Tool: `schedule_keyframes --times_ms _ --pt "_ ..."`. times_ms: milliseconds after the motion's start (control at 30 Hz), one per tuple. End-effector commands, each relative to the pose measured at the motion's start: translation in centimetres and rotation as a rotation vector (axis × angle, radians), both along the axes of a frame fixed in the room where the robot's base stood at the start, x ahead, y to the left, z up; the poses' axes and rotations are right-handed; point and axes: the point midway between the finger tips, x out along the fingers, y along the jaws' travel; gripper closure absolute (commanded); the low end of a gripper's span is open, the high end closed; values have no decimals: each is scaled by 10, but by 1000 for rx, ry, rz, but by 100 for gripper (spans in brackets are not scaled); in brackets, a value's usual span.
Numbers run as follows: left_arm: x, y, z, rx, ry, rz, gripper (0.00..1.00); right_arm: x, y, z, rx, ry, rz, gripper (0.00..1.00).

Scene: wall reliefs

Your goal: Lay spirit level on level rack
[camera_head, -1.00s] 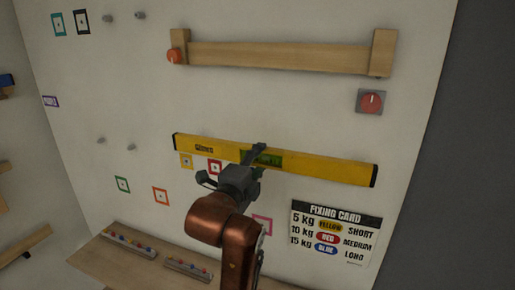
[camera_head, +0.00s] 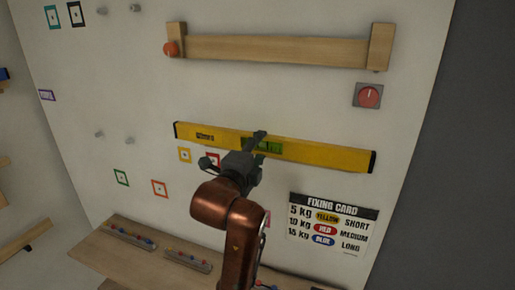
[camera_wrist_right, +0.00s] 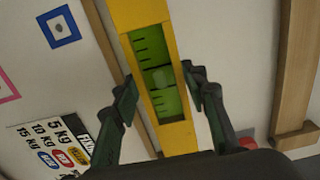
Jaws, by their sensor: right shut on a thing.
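The spirit level (camera_head: 315,153) is a long yellow bar with black ends and a green vial window in its middle. My right gripper (camera_head: 256,148) is shut on its middle and holds it in front of the white wall, tilted slightly down to the right. In the right wrist view the level (camera_wrist_right: 180,138) runs between the two fingers of my right gripper (camera_wrist_right: 165,95), with the green vial between them. The level rack is probably the wooden rail with end blocks (camera_head: 275,50) above the level; nothing lies on it. My left gripper is not in view.
A fixing card (camera_head: 330,226) and coloured square markers (camera_head: 121,177) are on the wall. Grey pegs (camera_head: 100,134) stick out at left. A wooden shelf (camera_head: 110,255) holds peg strips.

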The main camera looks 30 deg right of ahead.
Motion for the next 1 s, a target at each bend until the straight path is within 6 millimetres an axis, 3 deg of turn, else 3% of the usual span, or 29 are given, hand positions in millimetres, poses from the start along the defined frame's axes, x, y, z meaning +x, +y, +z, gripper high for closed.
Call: schedule_keyframes --times_ms 1000 --pt "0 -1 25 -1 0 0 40 45 -54 3 -4 -5 -1 84"
